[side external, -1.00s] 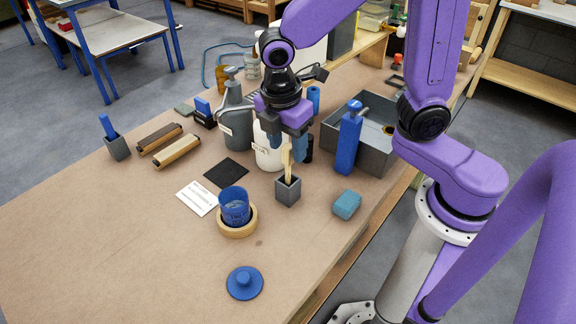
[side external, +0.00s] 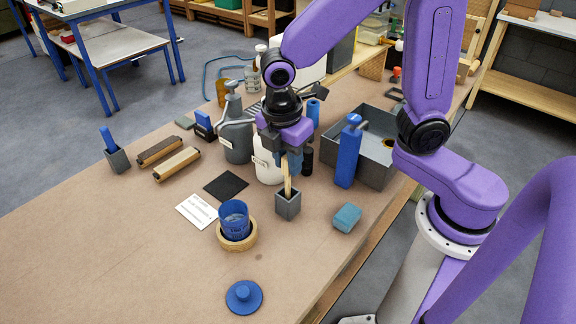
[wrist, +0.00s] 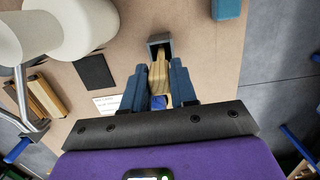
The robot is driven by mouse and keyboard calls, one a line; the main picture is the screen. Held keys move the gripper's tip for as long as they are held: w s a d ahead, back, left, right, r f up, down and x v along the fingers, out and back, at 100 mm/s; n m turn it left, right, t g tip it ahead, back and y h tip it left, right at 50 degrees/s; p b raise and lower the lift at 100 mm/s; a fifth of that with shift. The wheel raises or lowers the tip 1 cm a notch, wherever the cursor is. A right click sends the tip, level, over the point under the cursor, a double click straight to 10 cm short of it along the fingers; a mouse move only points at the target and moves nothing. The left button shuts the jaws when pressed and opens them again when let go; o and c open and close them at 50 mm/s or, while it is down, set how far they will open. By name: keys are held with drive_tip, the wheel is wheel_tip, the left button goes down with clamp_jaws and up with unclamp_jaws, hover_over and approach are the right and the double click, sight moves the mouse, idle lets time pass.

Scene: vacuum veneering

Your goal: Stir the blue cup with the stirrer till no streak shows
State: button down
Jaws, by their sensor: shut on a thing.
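The blue cup (side external: 233,222) stands upright in a round wooden ring (side external: 237,243) near the middle of the table. Its contents cannot be made out. The wooden stirrer (side external: 287,181) stands upright with its lower end inside a small grey holder (side external: 288,204), to the right of the cup. My gripper (side external: 288,163) is shut on the stirrer's upper part, just above the holder. In the wrist view the blue fingers (wrist: 159,84) sit either side of the stirrer (wrist: 158,72), with the grey holder (wrist: 159,44) beyond it.
A blue lid (side external: 244,297) lies in front of the cup. A blue-green block (side external: 347,217) is right of the holder. A blue bottle (side external: 348,155) and grey bin (side external: 374,165) stand behind it. The front left table is clear.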

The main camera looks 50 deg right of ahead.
drive_tip(key=r, duration=0.9)
drive_tip(key=shift+w+a+r, duration=0.1)
drive_tip(key=shift+w+a, duration=0.05)
drive_tip(key=shift+a, duration=0.15)
drive_tip(key=w+a+r, duration=0.3)
drive_tip(key=w+a, duration=0.1)
drive_tip(key=a, duration=0.7)
wheel_tip(320, 180, down, 12)
drive_tip(key=shift+s+a, duration=0.15)
drive_tip(key=shift+a, duration=0.05)
idle(0.3)
drive_tip(key=shift+d, duration=0.1)
